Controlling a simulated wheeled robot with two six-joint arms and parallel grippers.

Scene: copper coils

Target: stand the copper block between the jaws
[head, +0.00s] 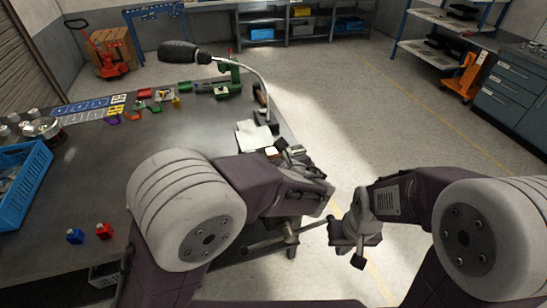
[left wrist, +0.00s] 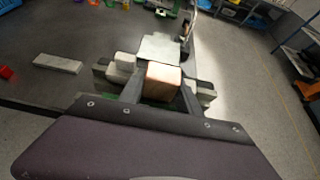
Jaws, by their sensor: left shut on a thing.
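The copper block (left wrist: 163,82) shows in the left wrist view, with a pale, brightly lit top. My left gripper (left wrist: 162,90) is shut on it, one dark finger on each side. Grey pieces (left wrist: 120,70) flank the fingers, with a bit of green beneath; they look like the vise jaws, but I cannot tell whether the block touches them or rests on anything. In the head view my left gripper (head: 297,165) is at the table's right edge, and my arm hides most of the block and jaws. My right gripper (head: 355,235) is beyond the table's right edge; its fingers are unclear.
A white sheet (head: 252,136) lies just behind the block, near a lamp (head: 180,52) on a curved stem. A pale bar (left wrist: 58,63) lies left on the table. A blue crate (head: 25,183), blue cube (head: 75,236) and red cube (head: 104,231) are further left.

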